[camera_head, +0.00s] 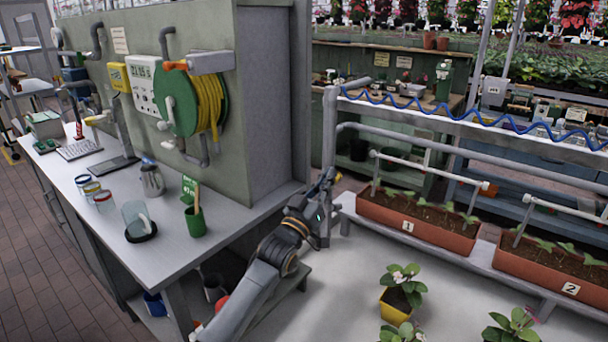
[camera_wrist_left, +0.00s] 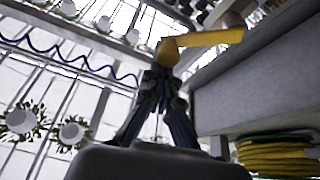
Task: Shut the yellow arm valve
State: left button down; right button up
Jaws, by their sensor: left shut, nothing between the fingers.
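The yellow arm valve (camera_wrist_left: 205,39) shows in the left wrist view, its flat lever stretching to the right from a rounded hub. In the head view only a small yellow bit of the valve (camera_head: 328,182) shows by the grey post, mostly hidden by my gripper. My left gripper (camera_wrist_left: 165,76) is shut and empty. Its fingertips are right at the valve's hub; I cannot tell whether they touch. In the head view my left gripper (camera_head: 327,190) is raised at the post, beyond the bench corner. My right gripper is not in view.
A grey cabinet wall (camera_head: 265,100) with a green hose reel (camera_head: 178,103) stands left of the arm. A bench (camera_head: 180,240) holds cups and a kettle. Planter troughs (camera_head: 415,222) and white rails lie to the right. Potted plants (camera_head: 395,305) stand on the pale surface in front.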

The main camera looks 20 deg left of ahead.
pick_arm(q)
jog(key=shift+s+d+f+m+g+h+b, duration=0.15)
jog(key=shift+d+f+m+g+h+b, duration=0.55)
jog(key=shift+m, duration=1.25)
jog(key=shift+s+d+f+m+g+h+b, duration=0.15)
jog(key=shift+f+m+g+h+b, duration=0.25)
jog(key=shift+f+m+h, duration=1.05)
jog(key=shift+s+d+f+m+g+h+b, duration=0.2)
jog(key=shift+d+m+g+h+b, duration=0.35)
jog(key=shift+m, duration=1.85)
jog(key=shift+a+f, duration=0.1)
jog(key=shift+a, duration=0.05)
